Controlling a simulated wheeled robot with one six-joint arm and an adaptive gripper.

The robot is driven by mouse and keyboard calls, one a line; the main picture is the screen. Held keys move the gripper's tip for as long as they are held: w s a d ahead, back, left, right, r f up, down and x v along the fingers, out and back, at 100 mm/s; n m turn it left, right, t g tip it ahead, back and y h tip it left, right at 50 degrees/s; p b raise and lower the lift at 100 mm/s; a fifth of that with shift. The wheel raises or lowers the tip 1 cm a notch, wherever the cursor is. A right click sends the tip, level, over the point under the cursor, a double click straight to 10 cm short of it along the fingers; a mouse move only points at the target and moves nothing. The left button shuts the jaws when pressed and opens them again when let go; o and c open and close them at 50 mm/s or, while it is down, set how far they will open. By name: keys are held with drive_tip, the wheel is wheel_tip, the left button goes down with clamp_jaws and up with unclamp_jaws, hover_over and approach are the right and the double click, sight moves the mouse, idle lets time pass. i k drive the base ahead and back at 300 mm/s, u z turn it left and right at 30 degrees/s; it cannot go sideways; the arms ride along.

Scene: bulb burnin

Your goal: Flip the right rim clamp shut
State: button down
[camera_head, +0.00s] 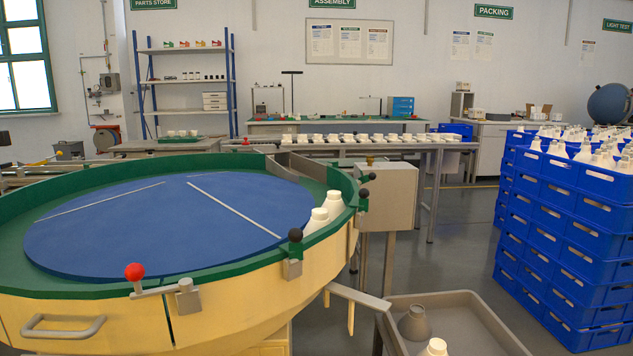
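A round table with a green rim (95,290) and a blue top (140,230) fills the left foreground. On its front rim is a clamp with a red ball knob (134,272); its lever runs right to a grey block (187,297). Further right on the rim stands a clamp with a black knob (295,235) above a grey bracket (292,269). More black knobs (364,193) show at the right rim. I cannot tell for certain which clamp is open or shut. My gripper is not in view.
Two white bulbs (333,202) stand inside the right rim. A grey tray (465,325) with bulb-shaped pieces is at the front right, below a chute (358,295). Stacked blue crates (560,210) stand further right. The floor between is clear.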

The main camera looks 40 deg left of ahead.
sight(365, 179)
drive_tip(key=u, duration=0.95)
drive_tip(key=i, duration=1)
drive_tip(key=u, duration=0.6)
